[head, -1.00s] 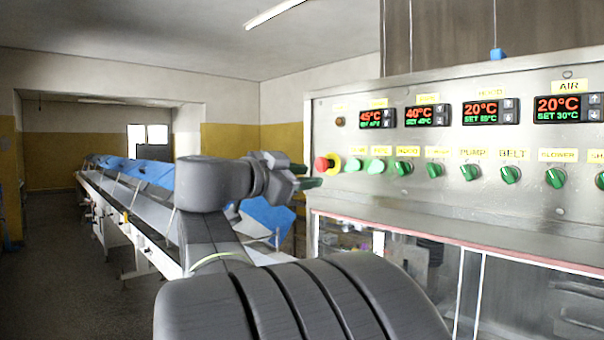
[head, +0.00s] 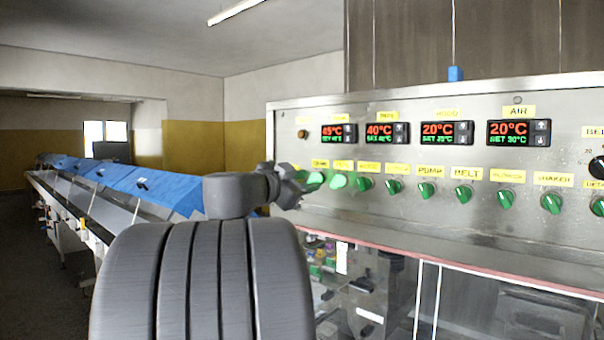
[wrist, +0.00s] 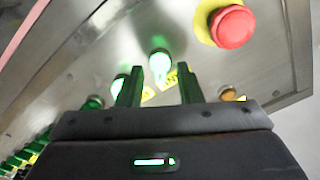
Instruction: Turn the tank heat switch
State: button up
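A row of green switches runs along the steel control panel (head: 300,125). The two leftmost, a lit switch (head: 316,178) and another lit switch (head: 338,181), glow pale green. The small labels above them are too blurred to tell which is the tank heat switch. My gripper (head: 297,186) is at the panel's left end, beside the leftmost lit switch. In the wrist view my gripper (wrist: 159,84) is open and empty. One lit switch (wrist: 160,65) shows between the fingertips, and the other lit switch (wrist: 117,84) is partly behind the left finger. Contact cannot be told.
A red emergency button (wrist: 231,27) on a yellow base sits close to the right finger, with an amber lamp (wrist: 228,94) below. Temperature displays (head: 387,134) are above the switches. A red-edged ledge (head: 400,255) runs beneath. A conveyor with blue covers (head: 150,185) stands left.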

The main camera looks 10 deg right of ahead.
jog(key=shift+w+d, duration=0.45)
jog(key=shift+d, duration=0.15)
grip_shut()
jog(key=shift+f+n+b, duration=0.15)
jog(key=shift+n+b, duration=0.15)
jog(key=shift+b, duration=0.1)
jog(key=shift+n+b, duration=3.9)
jog(key=shift+n, duration=1.8)
